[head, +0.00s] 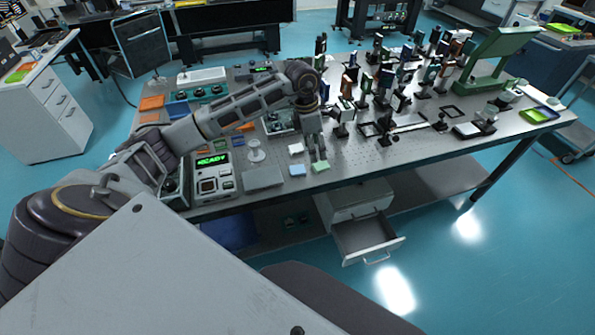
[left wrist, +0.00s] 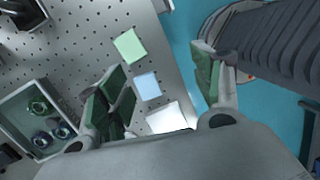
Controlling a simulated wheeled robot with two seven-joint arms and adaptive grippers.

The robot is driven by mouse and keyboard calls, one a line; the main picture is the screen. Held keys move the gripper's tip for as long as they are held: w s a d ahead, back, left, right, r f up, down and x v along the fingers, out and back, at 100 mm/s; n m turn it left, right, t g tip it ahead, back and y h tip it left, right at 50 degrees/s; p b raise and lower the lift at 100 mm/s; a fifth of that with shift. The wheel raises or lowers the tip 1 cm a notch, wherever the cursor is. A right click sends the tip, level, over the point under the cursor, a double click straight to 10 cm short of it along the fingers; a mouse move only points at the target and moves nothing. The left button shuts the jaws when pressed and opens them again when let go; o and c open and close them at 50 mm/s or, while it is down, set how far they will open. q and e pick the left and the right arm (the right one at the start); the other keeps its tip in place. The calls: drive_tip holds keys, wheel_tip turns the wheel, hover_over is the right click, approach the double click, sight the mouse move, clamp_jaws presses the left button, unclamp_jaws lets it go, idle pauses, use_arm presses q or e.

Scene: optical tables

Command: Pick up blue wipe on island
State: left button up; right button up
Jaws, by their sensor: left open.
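The blue wipe (head: 298,169) is a small flat light-blue square on the perforated island table (head: 395,150), near its front edge. In the left wrist view the blue wipe (left wrist: 147,86) lies between the spread fingers. My left gripper (head: 317,156) points down above the tabletop, just behind and right of the blue wipe. In the left wrist view the gripper (left wrist: 160,70) is open, with nothing between its fingers. A green wipe (head: 320,166) lies to the right of the blue one. My right gripper is not in view.
A grey block (head: 263,178) lies left of the blue wipe, and a white wipe (head: 296,149) lies behind it. A device with a green display (head: 212,175) stands farther left. Many optics mounts (head: 385,85) crowd the right half. An open drawer (head: 368,236) juts out below.

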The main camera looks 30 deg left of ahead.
use_arm(q)
drive_tip(key=r+y, duration=0.1)
drive_tip(key=y, duration=0.1)
hover_over(298, 168)
drive_tip(key=shift+a+r+g, duration=0.1)
drive_tip(key=shift+r+g, duration=0.1)
drive_tip(key=shift+g, duration=0.1)
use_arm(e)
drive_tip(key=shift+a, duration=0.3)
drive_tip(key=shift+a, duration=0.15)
use_arm(q)
drive_tip(key=shift+s+f, duration=0.1)
drive_tip(key=shift+f, duration=0.05)
drive_tip(key=shift+f+p, duration=0.55)
drive_tip(key=shift+f, duration=3.65)
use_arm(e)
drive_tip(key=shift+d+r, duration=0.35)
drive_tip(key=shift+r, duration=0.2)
